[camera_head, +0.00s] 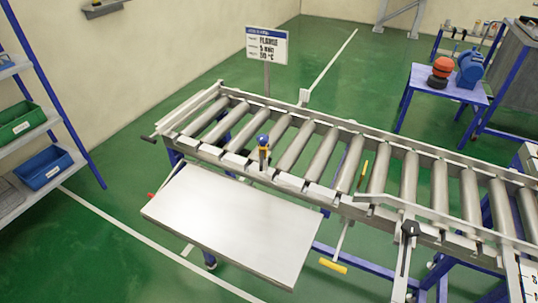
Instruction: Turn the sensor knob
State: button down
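A black star-shaped knob (410,229) sits on top of a flat metal bracket (402,265) at the near side of the roller conveyor, right of centre. A small sensor-like post (263,150) with a blue top and a yellow body stands upright on the conveyor's near rail, left of centre. I cannot tell which of these is the sensor knob. Nothing touches either of them. My gripper is not in view.
The roller conveyor (345,164) runs from the left to the lower right. A bare metal side table (230,218) stands before it, with a yellow-handled lever (333,266) beside it. Blue racking with bins (45,167) is at left. Green floor is open between them.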

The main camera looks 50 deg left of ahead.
aim_at(263, 139)
jog(key=u, duration=1.95)
